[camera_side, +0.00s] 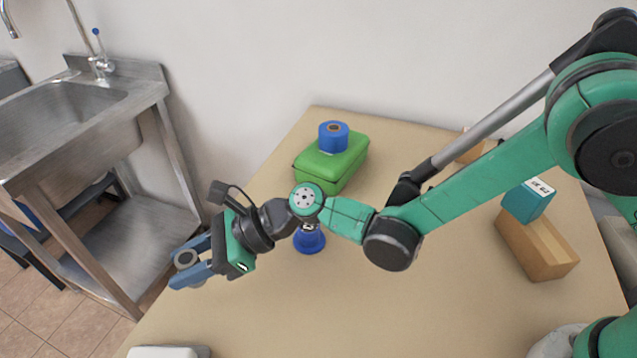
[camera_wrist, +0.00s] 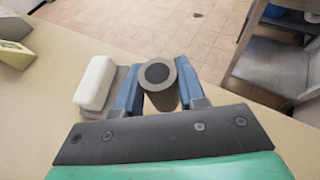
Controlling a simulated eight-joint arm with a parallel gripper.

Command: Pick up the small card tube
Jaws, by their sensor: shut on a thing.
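The small card tube (camera_wrist: 165,98) is a short grey-brown cylinder with a dark round opening facing the wrist camera. My gripper (camera_wrist: 158,88) is shut on it, with one blue finger on each side. In the side view the tube (camera_side: 186,258) shows as a grey ring between the blue fingers of my gripper (camera_side: 190,266). There the gripper appears in front of the table's left edge and the floor. I cannot tell exactly how high the tube is held.
A green case (camera_side: 335,165) carries a blue roll (camera_side: 333,136). A blue object (camera_side: 309,241) stands partly hidden under my arm. A teal box (camera_side: 527,203) sits on a cardboard box (camera_side: 537,245). A white block (camera_wrist: 97,82) lies left of the gripper. A steel sink (camera_side: 75,110) stands left.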

